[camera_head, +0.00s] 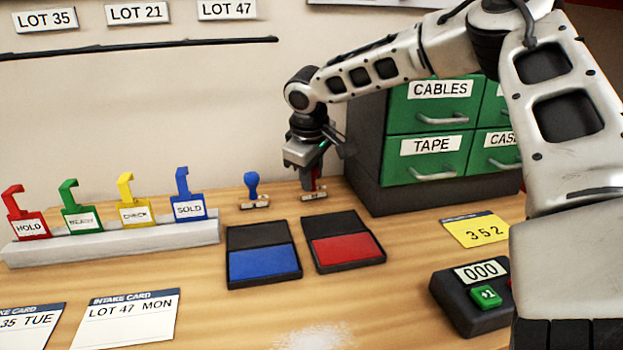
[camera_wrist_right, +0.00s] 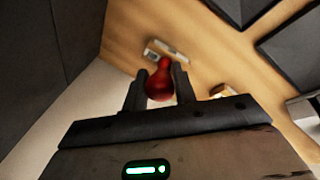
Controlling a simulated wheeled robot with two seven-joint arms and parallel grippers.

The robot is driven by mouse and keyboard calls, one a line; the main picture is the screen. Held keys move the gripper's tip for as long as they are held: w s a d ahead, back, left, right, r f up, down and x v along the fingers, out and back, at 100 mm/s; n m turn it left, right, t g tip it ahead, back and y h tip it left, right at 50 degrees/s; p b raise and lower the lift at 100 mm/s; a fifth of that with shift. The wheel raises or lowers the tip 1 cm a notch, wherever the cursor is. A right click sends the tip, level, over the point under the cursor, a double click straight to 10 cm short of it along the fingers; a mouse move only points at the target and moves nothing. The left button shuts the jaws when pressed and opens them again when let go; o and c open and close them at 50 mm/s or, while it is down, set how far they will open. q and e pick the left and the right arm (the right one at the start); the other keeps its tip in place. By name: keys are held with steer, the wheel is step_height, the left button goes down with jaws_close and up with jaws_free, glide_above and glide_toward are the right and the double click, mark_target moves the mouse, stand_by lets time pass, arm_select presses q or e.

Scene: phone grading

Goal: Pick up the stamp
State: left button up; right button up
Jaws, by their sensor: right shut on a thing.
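A red-handled stamp (camera_head: 314,191) stands at the back of the table, behind the red ink pad (camera_head: 345,249). My right gripper (camera_head: 311,178) comes down on it from above and is shut on its handle. In the right wrist view, the red knob (camera_wrist_right: 160,82) sits between the two fingers (camera_wrist_right: 158,90), with the stamp's pale base below. I cannot tell whether the base touches the table. A blue-handled stamp (camera_head: 252,188) stands upright to the left, behind the blue ink pad (camera_head: 263,264). My left gripper is not in view.
A green drawer cabinet (camera_head: 431,146) stands close to the right of my right gripper. A grey rack (camera_head: 110,242) with coloured tags is at the left. A counter (camera_head: 474,296), a yellow card (camera_head: 477,230) and intake cards (camera_head: 125,318) lie nearer the front.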

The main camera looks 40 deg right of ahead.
steer(key=shift+r, duration=0.65)
steer(key=s+a+r, duration=1)
steer(key=r, duration=0.1)
steer(key=shift+r, duration=0.3)
steer(key=shift+d, duration=0.1)
steer(key=shift+o, duration=0.8)
steer(key=shift+c, duration=0.4)
steer(key=shift+o, duration=0.3)
